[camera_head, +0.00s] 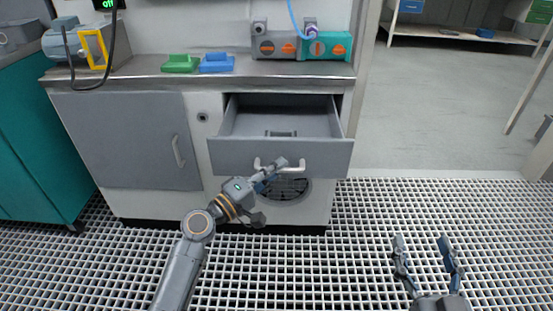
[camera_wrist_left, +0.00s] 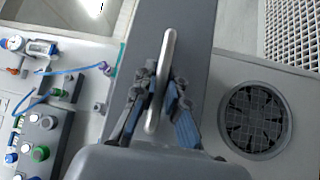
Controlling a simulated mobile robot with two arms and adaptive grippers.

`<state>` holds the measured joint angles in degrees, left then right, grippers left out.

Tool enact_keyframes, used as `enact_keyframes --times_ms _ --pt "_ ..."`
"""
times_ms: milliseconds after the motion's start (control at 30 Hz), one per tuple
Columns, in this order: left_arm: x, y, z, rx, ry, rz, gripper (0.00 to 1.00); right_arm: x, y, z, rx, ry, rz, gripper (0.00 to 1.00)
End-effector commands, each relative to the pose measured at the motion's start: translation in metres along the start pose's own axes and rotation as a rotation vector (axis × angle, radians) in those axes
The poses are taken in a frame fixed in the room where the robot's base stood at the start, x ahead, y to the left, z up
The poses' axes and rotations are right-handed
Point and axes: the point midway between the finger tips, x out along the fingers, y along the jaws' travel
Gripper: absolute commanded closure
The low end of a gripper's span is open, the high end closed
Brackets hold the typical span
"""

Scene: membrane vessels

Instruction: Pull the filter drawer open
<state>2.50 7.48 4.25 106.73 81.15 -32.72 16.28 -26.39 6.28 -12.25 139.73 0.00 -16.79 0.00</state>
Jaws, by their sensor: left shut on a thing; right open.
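The filter drawer (camera_head: 233,152) is a grey drawer in the upper right of the cabinet. It stands pulled out, and its inside shows from above. Its light bar handle (camera_head: 299,166) runs across the front. My left gripper (camera_head: 280,164) is at the left part of this handle, shut on it. In the left wrist view the handle (camera_wrist_left: 168,52) passes between the two fingers of the left gripper (camera_wrist_left: 160,98). My right gripper (camera_head: 424,243) is open and empty over the grated floor at the lower right, well away from the cabinet.
A grey cabinet door (camera_head: 118,140) with its own handle is left of the drawer. A round fan grille (camera_head: 288,189) is below it. The counter holds a green block (camera_head: 180,64), a blue block (camera_head: 216,63) and a teal unit (camera_head: 328,46). The grated floor right of the cabinet is clear.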

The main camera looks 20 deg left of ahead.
Motion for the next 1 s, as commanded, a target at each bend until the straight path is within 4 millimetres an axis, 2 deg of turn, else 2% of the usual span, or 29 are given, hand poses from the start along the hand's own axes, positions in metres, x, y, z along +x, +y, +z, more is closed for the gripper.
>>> enact_keyframes --times_ms 467,500,600,867,1000 --pt "-0.004 0.0 0.004 0.0 0.0 -0.001 1.0 -0.001 0.001 0.005 -0.001 -0.027 0.002 0.34" --pt "-0.004 0.0 0.004 0.0 0.0 -0.001 0.82 -0.001 0.001 0.005 -0.001 -0.027 0.002 0.34" --pt "-0.004 0.0 0.004 0.0 0.0 -0.001 0.64 -0.001 0.001 0.005 -0.001 -0.026 0.002 0.34" --pt "-0.004 0.001 0.004 0.0 0.0 0.0 0.64 -0.001 0.001 0.005 -0.001 -0.025 0.002 0.34" --pt "-0.012 0.0 0.004 -0.001 0.001 -0.001 0.64 -0.001 0.001 0.005 -0.001 -0.026 0.002 0.34"
